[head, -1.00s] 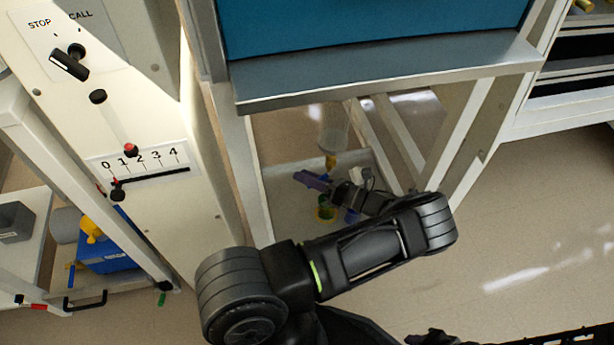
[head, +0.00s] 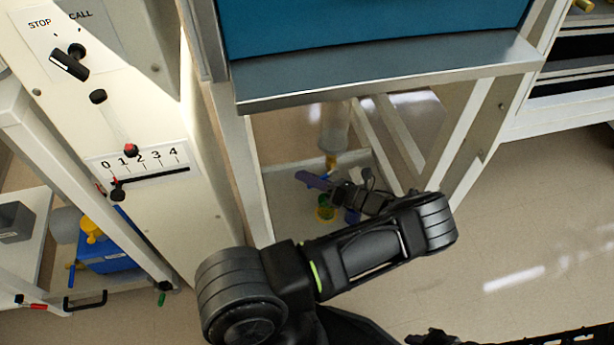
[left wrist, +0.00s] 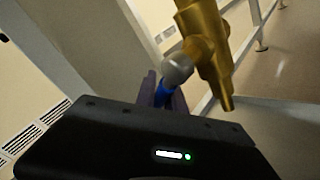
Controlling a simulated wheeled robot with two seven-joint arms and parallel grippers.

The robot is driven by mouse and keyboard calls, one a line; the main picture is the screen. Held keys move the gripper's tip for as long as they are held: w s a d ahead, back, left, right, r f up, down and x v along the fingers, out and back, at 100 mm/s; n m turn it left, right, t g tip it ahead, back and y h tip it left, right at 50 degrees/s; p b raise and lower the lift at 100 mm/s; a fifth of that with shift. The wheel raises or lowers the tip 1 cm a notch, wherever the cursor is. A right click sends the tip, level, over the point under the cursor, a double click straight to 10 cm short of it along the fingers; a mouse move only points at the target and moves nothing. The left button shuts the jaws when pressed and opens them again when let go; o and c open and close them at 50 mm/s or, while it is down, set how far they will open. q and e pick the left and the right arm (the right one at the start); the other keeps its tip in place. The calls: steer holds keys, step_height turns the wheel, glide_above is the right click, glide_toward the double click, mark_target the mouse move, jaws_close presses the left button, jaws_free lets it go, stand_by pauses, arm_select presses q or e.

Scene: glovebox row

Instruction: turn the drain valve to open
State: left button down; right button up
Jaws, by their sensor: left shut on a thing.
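The brass drain valve (head: 330,162) hangs under a clear cylinder below the cabinet in the head view. It also shows large in the left wrist view (left wrist: 208,50), with a grey hub and a short blue lever (left wrist: 161,93). My left gripper (head: 314,181) has purple fingers and reaches in under the cabinet, just below the valve. In the left wrist view its fingers (left wrist: 162,92) are shut on the blue lever, one on each side. The lever's far end is hidden by the gripper body. My right gripper is not clearly in view.
A green and yellow cup (head: 326,210) stands on the low shelf (head: 292,222) under the valve. White frame legs and the steel ledge (head: 390,78) surround the gripper. A panel with a 0–4 scale (head: 140,162) is at left. Floor at right is clear.

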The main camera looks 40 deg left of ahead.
arm_select(q)
steer(key=shift+f, duration=0.1)
stand_by(0.8)
steer(key=shift+w+d+f+n+t+h+p, duration=0.4)
steer(key=shift+f+n+h+p, duration=0.2)
steer(key=shift+h, duration=0.2)
steer(key=shift+w+d+f+n+t+h+p, duration=0.25)
steer(key=shift+w+f+n+t+h+p, duration=0.3)
steer(key=shift+h, duration=0.25)
steer(key=shift+w+d+f+n+t+h+p, duration=0.35)
steer(key=shift+w+f+n+h+p, duration=0.15)
steer(key=shift+n+h, duration=0.3)
steer(key=c, duration=1.4)
jaws_free()
steer(key=shift+c, duration=0.2)
